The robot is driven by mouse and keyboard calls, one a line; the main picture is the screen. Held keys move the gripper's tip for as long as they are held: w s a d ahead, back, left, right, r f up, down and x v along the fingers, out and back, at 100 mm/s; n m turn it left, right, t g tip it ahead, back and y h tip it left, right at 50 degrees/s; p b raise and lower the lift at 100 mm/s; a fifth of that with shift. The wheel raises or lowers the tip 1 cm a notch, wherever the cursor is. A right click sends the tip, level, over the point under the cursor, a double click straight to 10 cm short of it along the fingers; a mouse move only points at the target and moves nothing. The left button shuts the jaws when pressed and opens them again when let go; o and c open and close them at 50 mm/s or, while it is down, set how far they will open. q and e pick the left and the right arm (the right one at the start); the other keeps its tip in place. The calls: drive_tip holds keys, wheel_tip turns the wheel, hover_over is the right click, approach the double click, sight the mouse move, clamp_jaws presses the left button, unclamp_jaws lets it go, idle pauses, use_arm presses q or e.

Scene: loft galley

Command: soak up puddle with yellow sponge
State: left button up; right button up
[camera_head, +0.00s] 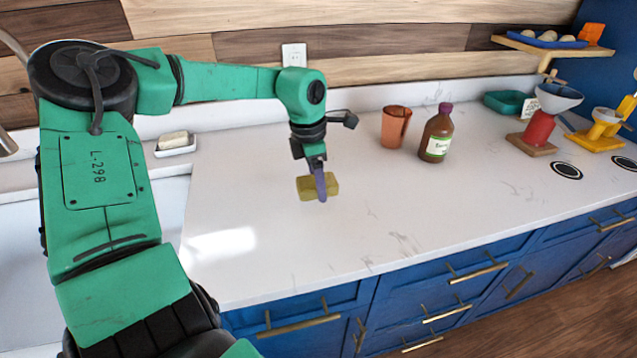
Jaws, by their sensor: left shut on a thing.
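My left gripper (319,186) points down over the middle of the white countertop and is shut on the yellow sponge (304,188). The sponge shows on both sides of the fingers, close to the counter; I cannot tell whether it touches the surface. A pale bright patch (222,243) lies on the counter to the left and nearer; I cannot tell whether it is the puddle or reflected light. My right gripper is not in view.
An orange cup (396,127) and a brown bottle (437,134) stand right of the gripper. A soap dish (175,145) sits at the left by the sink. A red funnel stand (540,128) and a yellow scale (603,130) stand far right. The front counter is clear.

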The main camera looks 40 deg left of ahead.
use_arm(q)
drive_tip(key=shift+r+p, duration=1)
drive_tip(key=shift+r, duration=0.65)
